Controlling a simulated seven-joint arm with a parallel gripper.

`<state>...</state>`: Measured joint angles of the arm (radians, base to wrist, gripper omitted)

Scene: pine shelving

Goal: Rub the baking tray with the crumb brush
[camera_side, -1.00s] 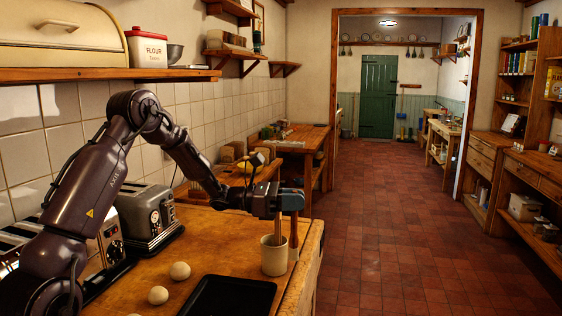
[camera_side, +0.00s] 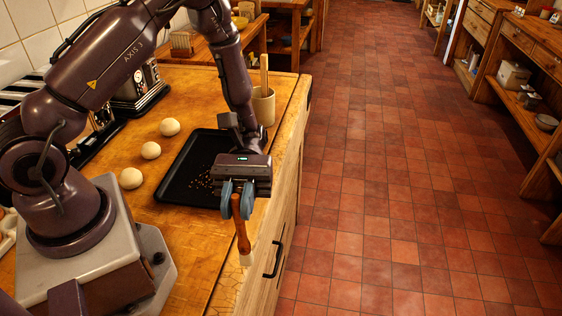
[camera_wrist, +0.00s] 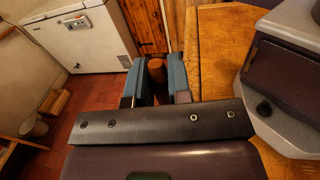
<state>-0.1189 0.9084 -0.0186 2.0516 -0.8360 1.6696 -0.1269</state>
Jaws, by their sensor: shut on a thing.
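My gripper (camera_side: 237,200) is shut on the brown wooden handle of the crumb brush (camera_side: 241,236). The brush hangs down, slightly tilted, with its pale bristle end lowest. In the side view it shows near the counter's right edge, beside the tray's near right corner and apart from the tray. The black baking tray (camera_side: 180,178) lies on the counter with small brown crumbs (camera_side: 203,182) on it. My gripper and arm hide its right part. In the wrist view the handle's end (camera_wrist: 156,70) shows between the blue fingers (camera_wrist: 157,88); the bristles are hidden.
A cream crock (camera_side: 264,106) holding a wooden-handled tool stands beyond the tray. The wooden counter (camera_side: 170,240) ends at the right above a drawer handle (camera_side: 273,260). A white chest freezer (camera_wrist: 80,40) shows in the wrist view.

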